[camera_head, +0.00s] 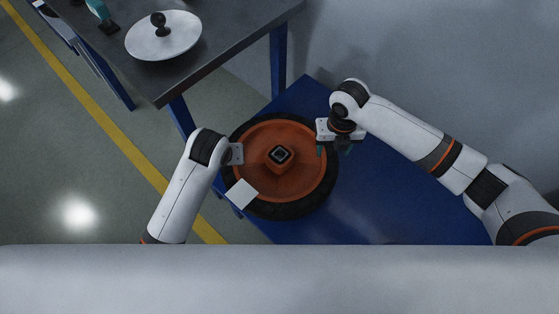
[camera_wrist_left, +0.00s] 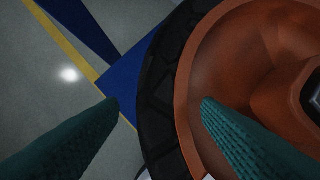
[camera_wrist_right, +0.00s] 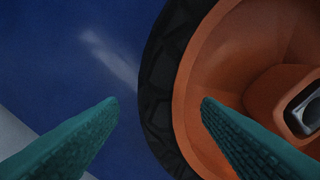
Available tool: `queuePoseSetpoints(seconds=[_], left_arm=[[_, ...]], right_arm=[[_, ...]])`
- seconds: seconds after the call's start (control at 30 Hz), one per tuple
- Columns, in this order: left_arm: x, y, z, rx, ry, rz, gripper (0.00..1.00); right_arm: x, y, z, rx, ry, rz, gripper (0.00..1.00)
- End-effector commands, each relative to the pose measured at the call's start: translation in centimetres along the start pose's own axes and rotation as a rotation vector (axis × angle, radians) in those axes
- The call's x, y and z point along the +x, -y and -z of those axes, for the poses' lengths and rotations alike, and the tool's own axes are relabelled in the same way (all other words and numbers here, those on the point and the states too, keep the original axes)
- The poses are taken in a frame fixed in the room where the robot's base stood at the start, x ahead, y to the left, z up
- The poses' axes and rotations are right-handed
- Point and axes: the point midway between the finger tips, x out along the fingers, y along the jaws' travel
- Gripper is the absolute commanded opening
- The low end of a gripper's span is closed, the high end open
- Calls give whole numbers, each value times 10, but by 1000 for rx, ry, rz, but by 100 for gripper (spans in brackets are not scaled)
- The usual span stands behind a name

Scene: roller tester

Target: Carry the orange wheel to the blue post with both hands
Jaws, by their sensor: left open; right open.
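The orange wheel (camera_head: 302,184) lies flat, with a black tyre and a raised hub with a dark square opening. My left gripper (camera_head: 237,154) is at the wheel's left edge; its fingers are hidden in the head view. In the left wrist view, the open fingers (camera_wrist_left: 158,100) appear either side of the tyre (camera_wrist_left: 160,70), one over the orange face. My right gripper (camera_head: 333,150) is open at the right edge, and its wrist view shows the fingers (camera_wrist_right: 158,100) likewise around the tyre (camera_wrist_right: 158,85). I cannot tell whether they touch it. I cannot make out the blue post.
The wheel is on a blue surface (camera_head: 385,205), with free room to the right. A grey table (camera_head: 225,45) with blue legs (camera_head: 278,60) stands behind, bearing a white disc (camera_head: 180,42) with a dark knob. A yellow line (camera_head: 85,97) crosses the floor at left.

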Motion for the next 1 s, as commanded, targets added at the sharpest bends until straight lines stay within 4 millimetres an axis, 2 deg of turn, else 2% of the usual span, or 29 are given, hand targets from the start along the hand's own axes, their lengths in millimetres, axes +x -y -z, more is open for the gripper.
queuePoseSetpoints(seconds=[0.1, 0.33, 0.5, 0.8, 1.0], left_arm=[[24, 0, 0, 0, -3, -2, 58], [55, 0, 0, 0, 0, 0, 58], [64, 0, -1, 0, 1, 1, 58], [66, 0, -1, 0, 1, 1, 58], [66, 0, 0, 0, 1, 1, 26]], right_arm=[[24, 0, -1, 2, 3, 0, 58], [55, 0, 0, 2, 2, 0, 58], [65, 0, 0, 0, 0, 1, 58], [66, 0, 0, 0, -1, 1, 58], [66, 0, 0, 1, -1, 1, 26]])
